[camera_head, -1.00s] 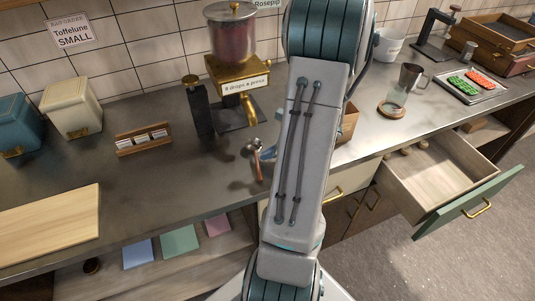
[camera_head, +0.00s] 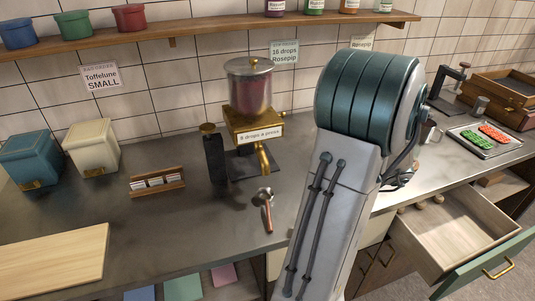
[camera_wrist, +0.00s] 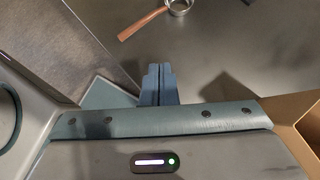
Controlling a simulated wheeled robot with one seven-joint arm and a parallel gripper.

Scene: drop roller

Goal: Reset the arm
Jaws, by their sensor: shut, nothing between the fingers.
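My gripper (camera_wrist: 159,84) is in the wrist view, with its two blue-grey fingers shut together and nothing between them. It is above the grey counter. A small portafilter-like tool with a wooden handle (camera_wrist: 141,25) lies on the counter ahead of the fingers, apart from them. The same handled tool (camera_head: 267,213) lies in front of the brass dispenser in the head view. My arm fills the middle right of the head view and hides my gripper there.
The brass dispenser (camera_head: 254,133) stands at the back of the counter (camera_head: 225,225). A card holder (camera_head: 157,181) and a wooden board (camera_head: 55,260) lie to the left. An open drawer (camera_head: 455,232) juts out at the right. A shelf (camera_head: 210,31) runs along the wall.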

